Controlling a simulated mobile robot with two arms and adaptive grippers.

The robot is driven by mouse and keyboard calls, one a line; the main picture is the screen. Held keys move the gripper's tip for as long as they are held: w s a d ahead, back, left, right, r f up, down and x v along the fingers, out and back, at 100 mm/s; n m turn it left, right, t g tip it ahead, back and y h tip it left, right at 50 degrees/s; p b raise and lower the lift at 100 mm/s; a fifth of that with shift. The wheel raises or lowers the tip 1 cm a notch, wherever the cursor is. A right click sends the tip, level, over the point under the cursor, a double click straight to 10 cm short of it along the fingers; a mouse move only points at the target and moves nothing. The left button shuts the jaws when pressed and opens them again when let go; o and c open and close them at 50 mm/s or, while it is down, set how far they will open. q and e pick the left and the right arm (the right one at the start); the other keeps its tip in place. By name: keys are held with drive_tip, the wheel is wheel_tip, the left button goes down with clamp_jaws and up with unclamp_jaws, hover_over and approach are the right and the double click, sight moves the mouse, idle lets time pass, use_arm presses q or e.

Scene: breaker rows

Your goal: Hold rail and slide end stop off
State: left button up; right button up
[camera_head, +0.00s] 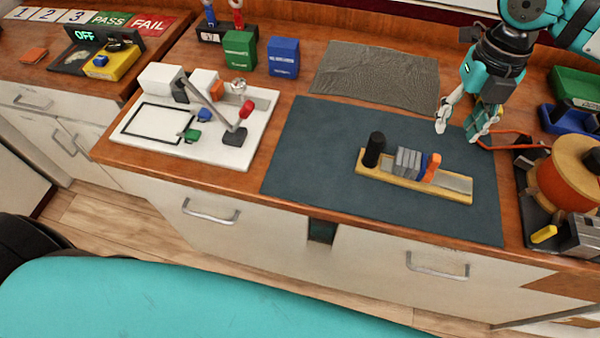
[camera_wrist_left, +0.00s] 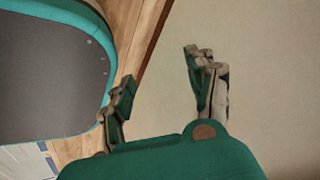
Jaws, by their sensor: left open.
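A rail (camera_head: 453,181) on a pale wooden base (camera_head: 420,189) lies on the dark mat. A black upright knob (camera_head: 374,147) stands at its left end. Several grey breakers (camera_head: 407,160) sit on it, then a thin blue piece (camera_head: 429,171), then an orange piece that looks like the end stop (camera_head: 434,163). The rail right of the orange piece is bare. My right gripper (camera_head: 460,124) is open and empty above the mat's back right, behind the rail and apart from it. My left gripper (camera_wrist_left: 160,70) is open and empty in the left wrist view, in front of a plain pale surface.
A white fixture with a lever (camera_head: 230,145) stands left of the dark mat (camera_head: 310,150). An orange spool (camera_head: 565,180) stands at the right, its orange cable reaching near my right gripper. Green (camera_head: 239,50) and blue (camera_head: 284,57) boxes stand behind. The mat's left part is clear.

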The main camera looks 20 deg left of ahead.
sight(368, 150)
use_arm(q)
drive_tip(key=w+d+r+m+t+h, duration=0.3)
drive_tip(key=w+d+r+m, duration=0.1)
drive_tip(key=w+r+m, duration=0.35)
drive_tip(key=w+d+r+m+h, duration=0.1)
drive_tip(key=d+r+m+h, duration=0.5)
drive_tip(key=r+m, duration=0.6)
drive_tip(key=d+r+m+h, duration=0.5)
drive_tip(key=d+r+m, duration=0.3)
drive_tip(key=r, duration=0.7)
drive_tip(key=w+r+m+h, duration=0.1)
drive_tip(key=w+r+m, duration=0.15)
drive_tip(key=r, duration=0.45)
drive_tip(key=w+r+m+h, duration=0.1)
drive_tip(key=w+r+m, duration=0.15)
drive_tip(key=r, duration=0.45)
drive_tip(key=w+a+m+t+y, duration=0.1)
drive_tip(key=w+a, duration=0.1)
drive_tip(key=w+a+r+m+t+y, duration=0.1)
drive_tip(key=w+a, duration=0.1)
drive_tip(key=w+a+r+m+t+y, duration=0.1)
drive_tip(key=a+y, duration=0.1)
drive_tip(key=shift+w+a+r+t, duration=0.15)
drive_tip(key=shift+w+t, duration=0.25)
drive_tip(key=x, duration=1.7)
drive_tip(key=shift+w, duration=0.2)
